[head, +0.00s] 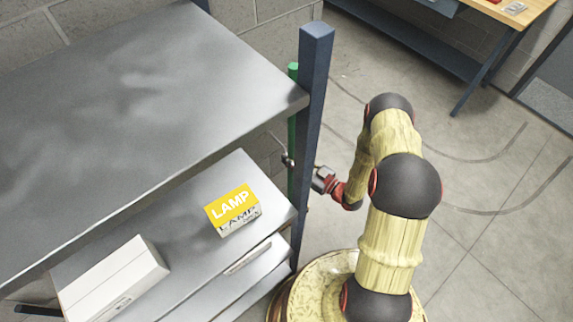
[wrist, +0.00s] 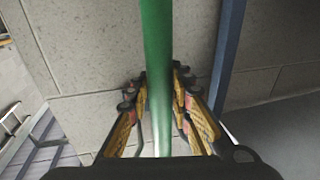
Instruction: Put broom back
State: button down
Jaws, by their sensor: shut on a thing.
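The broom shows only as a green handle, a thin upright strip in the head view (head: 292,130) beside the shelf's blue corner post. In the wrist view the green handle (wrist: 157,40) runs from the top edge down between the fingers. My gripper (wrist: 158,92) is shut on the handle, with yellow and dark fingers on both sides of it. In the head view the blue post hides the fingertips. The broom's head is not in view. A small metal clip or hook (head: 287,160) shows next to the handle; I cannot tell whether they touch.
The blue post (head: 314,75) stands close to my gripper. A metal shelf unit (head: 130,90) fills the left, with a yellow LAMP box (head: 232,208) and a white box (head: 113,280) on its lower level. A wooden-topped bench (head: 490,20) is at the back right. The floor at right is clear.

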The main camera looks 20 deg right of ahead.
aim_at(291, 173)
notch_tip(291, 173, down, 7)
jog(key=w+a+b, duration=0.1)
jog(key=w+b, duration=0.2)
jog(key=shift+b, duration=0.35)
dwell(0.4)
jog(key=shift+s, duration=0.1)
jog(key=c, duration=2)
grip_release()
jog(key=shift+f, duration=0.15)
jog(key=shift+c, duration=0.2)
jog(key=o, duration=0.4)
